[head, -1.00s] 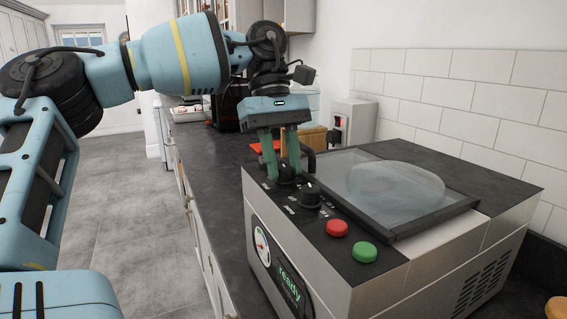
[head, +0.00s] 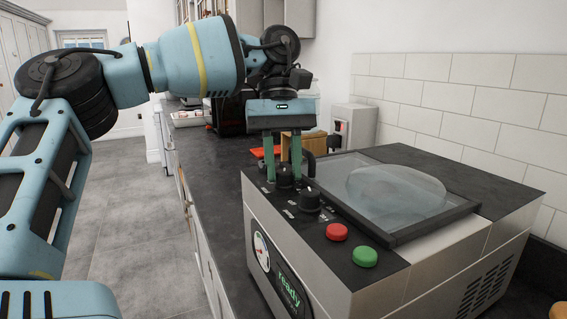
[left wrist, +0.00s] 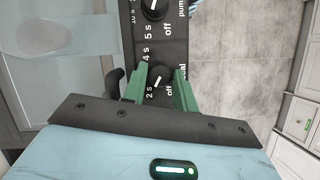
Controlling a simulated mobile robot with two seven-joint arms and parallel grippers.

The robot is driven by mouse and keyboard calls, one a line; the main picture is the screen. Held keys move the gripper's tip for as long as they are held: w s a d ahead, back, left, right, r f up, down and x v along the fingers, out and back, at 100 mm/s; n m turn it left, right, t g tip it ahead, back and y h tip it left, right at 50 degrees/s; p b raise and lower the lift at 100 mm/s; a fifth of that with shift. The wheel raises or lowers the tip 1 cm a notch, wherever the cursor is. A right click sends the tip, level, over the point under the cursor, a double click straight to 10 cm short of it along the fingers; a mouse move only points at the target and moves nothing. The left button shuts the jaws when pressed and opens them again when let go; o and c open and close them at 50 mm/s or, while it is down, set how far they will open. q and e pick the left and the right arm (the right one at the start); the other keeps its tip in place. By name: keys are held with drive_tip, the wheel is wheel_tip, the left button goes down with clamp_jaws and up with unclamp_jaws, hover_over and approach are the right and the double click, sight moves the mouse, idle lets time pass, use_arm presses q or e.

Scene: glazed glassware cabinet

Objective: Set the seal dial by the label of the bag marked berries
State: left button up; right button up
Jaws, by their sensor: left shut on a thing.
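The seal dial (head: 284,178) is a black knob with a white mark, at the far end of the top panel of the vacuum sealer (head: 430,265). My left gripper (head: 283,170) points down over it, shut on it. In the left wrist view the dial (left wrist: 158,76) sits between the green fingers, its white mark slanting towards "2 s"; "off" and "4 s" also show, and the word "seal" is partly covered by a finger. The pump dial (head: 310,199) stands beside it, free. I cannot make out a bag marked berries. My right gripper is not in view.
A red button (head: 337,232) and a green button (head: 364,257) are on the same panel. A clear lid (head: 360,195) covers a pale rounded shape. The display (head: 289,289) reads "ready". The dark counter (head: 205,165) runs back on the left, with open floor beside it.

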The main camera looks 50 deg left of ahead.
use_arm(q)
drive_tip(key=o, duration=0.7)
drive_tip(key=v, duration=0.7)
drive_tip(key=shift+r, duration=0.35)
drive_tip(key=shift+w, duration=0.1)
